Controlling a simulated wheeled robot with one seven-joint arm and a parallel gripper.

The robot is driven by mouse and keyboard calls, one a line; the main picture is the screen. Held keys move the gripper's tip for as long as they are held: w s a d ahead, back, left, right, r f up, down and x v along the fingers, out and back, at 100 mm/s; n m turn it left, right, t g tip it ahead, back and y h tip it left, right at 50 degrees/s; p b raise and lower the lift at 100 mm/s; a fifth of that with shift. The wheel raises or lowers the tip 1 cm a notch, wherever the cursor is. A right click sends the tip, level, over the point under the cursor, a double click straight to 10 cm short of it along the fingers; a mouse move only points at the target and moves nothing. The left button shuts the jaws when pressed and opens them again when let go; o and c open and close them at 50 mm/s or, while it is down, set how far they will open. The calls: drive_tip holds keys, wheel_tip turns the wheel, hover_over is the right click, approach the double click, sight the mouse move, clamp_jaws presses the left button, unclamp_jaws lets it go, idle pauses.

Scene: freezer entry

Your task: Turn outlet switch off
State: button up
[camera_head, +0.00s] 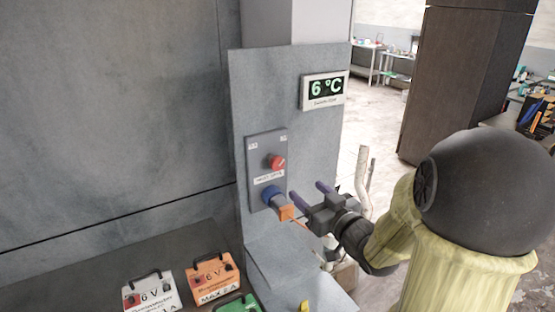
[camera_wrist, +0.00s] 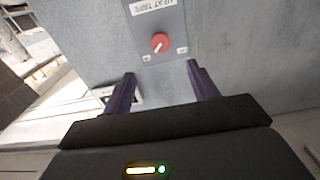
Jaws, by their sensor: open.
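The outlet is a grey panel (camera_head: 255,150) on a grey post. It carries a red round switch knob (camera_head: 276,162), a label below it, and a blue socket (camera_head: 270,192) with an orange plug (camera_head: 286,212). The wrist view shows the panel (camera_wrist: 170,22) upside down, with the red knob (camera_wrist: 160,43) ahead of my fingers. A white mark on the knob points down-left there, towards one of two small labels I cannot read. My gripper (camera_head: 307,192) is open and empty, apart from the knob, to its lower right in the head view. Its dark purple fingers flank the knob's line in the wrist view (camera_wrist: 161,72).
An orange cable leaves the plug below my gripper. A dark cabinet (camera_head: 460,80) stands behind at right.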

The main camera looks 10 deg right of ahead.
sight(279, 166)
drive_tip(key=p+x, duration=0.5)
drive_tip(key=x, duration=0.9)
drive_tip(key=shift+w+a+p, duration=0.15)
drive_tip(key=shift+w+p, duration=0.15)
drive_tip(key=shift+w, duration=0.1)
drive_tip(key=shift+w+f, duration=0.1)
drive_tip(key=shift+w, duration=0.15)
drive_tip(key=shift+s, duration=0.15)
drive_tip(key=shift+a, duration=0.1)
drive_tip(key=c, duration=1)
